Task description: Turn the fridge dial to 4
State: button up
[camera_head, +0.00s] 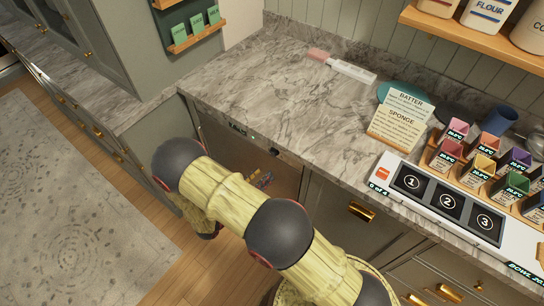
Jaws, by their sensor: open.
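The under-counter fridge front (288,177) is below the marble worktop, left of centre. A dark control strip (245,138) with small light lettering and a tiny green light runs along its top. A small dark round dial (275,152) sits near the strip's right end. Its numbers and pointer are too small to read. My gripper (263,181) shows only as a small dark piece with red and blue bits, just below the dial in the picture and apart from it. It is open with nothing seen in it. My yellow arm hides the rest of it.
The worktop (265,85) above the fridge is mostly clear. A recipe card (400,122), a numbered white tray (412,182) and several coloured boxes stand at right. A brass drawer handle (361,212) juts out right of the fridge. Wooden floor lies left.

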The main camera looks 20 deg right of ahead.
aim_at(272, 155)
jog(key=shift+n+t, duration=0.6)
jog(key=shift+n, duration=0.2)
jog(key=shift+w+d+r+b, duration=0.2)
jog(key=shift+w+d+r, duration=0.1)
jog(key=shift+w+d, duration=0.65)
jog(key=shift+w+d+r+b, duration=0.25)
jog(key=shift+w+d, duration=0.6)
jog(key=shift+w, duration=0.25)
jog(key=shift+w+d+r+b, duration=0.2)
jog(key=shift+w+d+r, duration=0.1)
jog(key=shift+w+d, duration=0.65)
jog(key=shift+c, duration=0.4)
jog(key=c, duration=1.1)
